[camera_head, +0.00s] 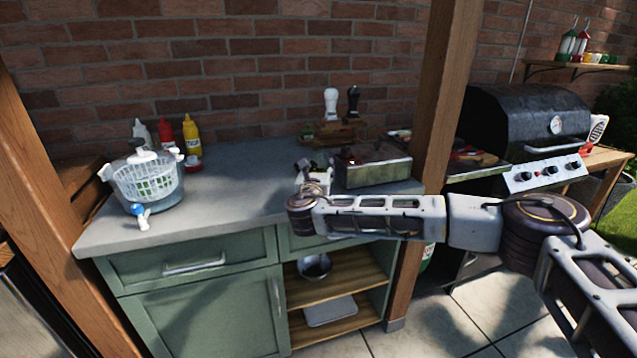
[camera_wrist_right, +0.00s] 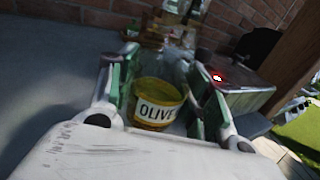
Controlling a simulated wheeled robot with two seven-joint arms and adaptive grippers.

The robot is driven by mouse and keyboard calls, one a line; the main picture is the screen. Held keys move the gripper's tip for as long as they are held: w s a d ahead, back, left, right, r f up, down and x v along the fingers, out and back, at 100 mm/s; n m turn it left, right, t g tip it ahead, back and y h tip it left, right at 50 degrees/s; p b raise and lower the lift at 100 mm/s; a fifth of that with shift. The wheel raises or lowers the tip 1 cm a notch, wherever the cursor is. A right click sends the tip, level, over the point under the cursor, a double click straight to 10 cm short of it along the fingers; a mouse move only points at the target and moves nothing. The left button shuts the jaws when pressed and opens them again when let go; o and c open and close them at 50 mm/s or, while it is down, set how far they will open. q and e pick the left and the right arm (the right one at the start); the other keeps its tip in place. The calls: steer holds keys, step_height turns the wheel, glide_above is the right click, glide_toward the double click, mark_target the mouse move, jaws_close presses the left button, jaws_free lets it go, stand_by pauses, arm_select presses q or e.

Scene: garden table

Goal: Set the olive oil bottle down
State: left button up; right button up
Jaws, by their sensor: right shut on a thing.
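The olive oil bottle (camera_wrist_right: 158,103) shows in the right wrist view, with a yellow-green body and a white label reading "OLIVE". It is between the two fingers of my right gripper (camera_wrist_right: 163,95), which is shut on it. In the head view my right gripper (camera_head: 314,178) is over the grey countertop (camera_head: 235,190), left of a metal box, and my own arm partly hides it. The bottle is hardly visible there, and I cannot tell whether its base touches the counter. My left gripper is not in view.
A metal box (camera_head: 375,166) stands close right of the gripper. Behind is a wooden stand with salt and pepper mills (camera_head: 331,104). A salad spinner (camera_head: 148,180) and several sauce bottles (camera_head: 191,137) stand at left. A wooden post (camera_head: 446,100) rises at right. The middle counter is clear.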

steer(key=shift+f, duration=0.5)
steer(key=shift+f+b, duration=0.4)
steer(key=shift+f, duration=0.9)
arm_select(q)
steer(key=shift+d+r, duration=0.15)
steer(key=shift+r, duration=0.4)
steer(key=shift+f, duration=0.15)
arm_select(e)
steer(key=shift+f, duration=0.1)
steer(key=o, duration=1.2)
steer(key=shift+s, duration=0.1)
